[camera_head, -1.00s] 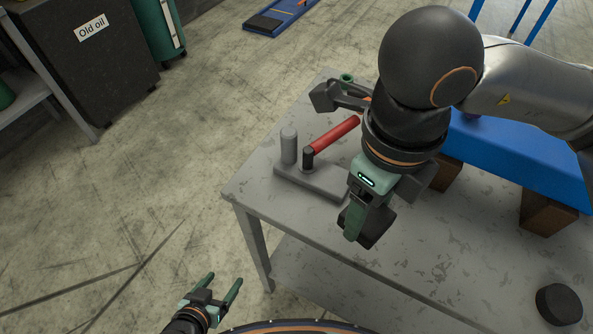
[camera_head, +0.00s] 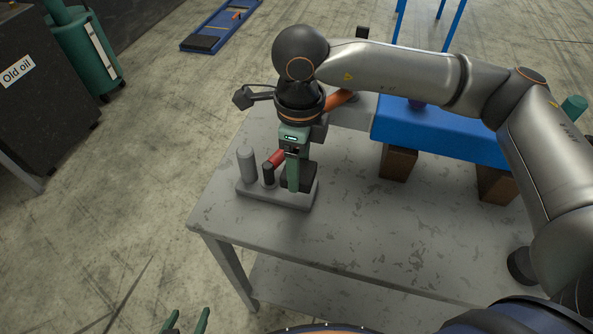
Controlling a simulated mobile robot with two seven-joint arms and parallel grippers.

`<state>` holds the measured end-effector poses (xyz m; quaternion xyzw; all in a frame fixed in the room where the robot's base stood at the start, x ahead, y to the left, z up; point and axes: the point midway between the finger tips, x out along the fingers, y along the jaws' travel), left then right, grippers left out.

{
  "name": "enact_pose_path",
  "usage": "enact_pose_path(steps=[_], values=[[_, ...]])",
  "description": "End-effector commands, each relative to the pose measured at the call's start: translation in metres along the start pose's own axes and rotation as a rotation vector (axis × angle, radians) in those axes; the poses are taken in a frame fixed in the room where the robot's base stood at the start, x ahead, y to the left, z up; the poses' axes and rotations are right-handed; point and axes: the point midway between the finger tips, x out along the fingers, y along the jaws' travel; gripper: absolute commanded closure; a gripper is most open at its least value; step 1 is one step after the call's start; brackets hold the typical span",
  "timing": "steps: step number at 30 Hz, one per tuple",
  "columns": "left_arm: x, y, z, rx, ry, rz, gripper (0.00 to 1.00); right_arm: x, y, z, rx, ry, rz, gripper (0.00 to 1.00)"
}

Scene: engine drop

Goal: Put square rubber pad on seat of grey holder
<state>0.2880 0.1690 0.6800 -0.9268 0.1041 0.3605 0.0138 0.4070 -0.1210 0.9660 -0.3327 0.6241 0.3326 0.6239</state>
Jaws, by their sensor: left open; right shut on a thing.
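The grey holder (camera_head: 262,192) lies on the grey table, a flat base with a tall grey post (camera_head: 246,165) and a shorter dark post (camera_head: 268,173) at its left part. My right gripper (camera_head: 295,182) is shut on the black square rubber pad (camera_head: 306,179), which looks tilted. The pad is at the right end of the holder's base and hides part of it. I cannot tell whether the pad touches the base. My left gripper (camera_head: 187,322) is open and empty at the bottom edge, with only its fingertips in view, away from the table.
A red handle (camera_head: 277,158) shows behind the holder, partly hidden by my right gripper. A blue beam (camera_head: 440,133) on brown blocks (camera_head: 398,163) stands at the back right. The table's front middle (camera_head: 370,240) is bare. A dark round thing (camera_head: 520,267) sits at the right.

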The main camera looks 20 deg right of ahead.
Motion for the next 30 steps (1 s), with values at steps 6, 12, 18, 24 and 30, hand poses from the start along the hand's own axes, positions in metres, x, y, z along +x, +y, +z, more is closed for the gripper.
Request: enact_pose_path(steps=[6, 12, 18, 24, 30], values=[[-0.001, 0.000, 0.000, -0.001, -0.002, 0.000, 0.25, 0.012, -0.008, 0.005, -0.001, -0.001, 0.002, 0.89], [-0.005, 0.001, -0.003, -0.002, -0.004, 0.000, 0.25, 0.037, -0.013, 0.007, -0.002, 0.002, 0.003, 0.89], [-0.006, 0.002, -0.004, -0.003, -0.005, 0.001, 0.25, 0.049, -0.013, 0.008, -0.001, -0.002, 0.000, 0.89], [-0.004, 0.002, -0.001, -0.003, -0.005, 0.001, 0.25, 0.052, -0.013, 0.008, 0.000, -0.001, 0.000, 0.89], [-0.003, 0.003, 0.000, -0.003, -0.009, 0.003, 0.25, 0.052, -0.013, 0.008, 0.000, -0.001, 0.001, 0.18]])
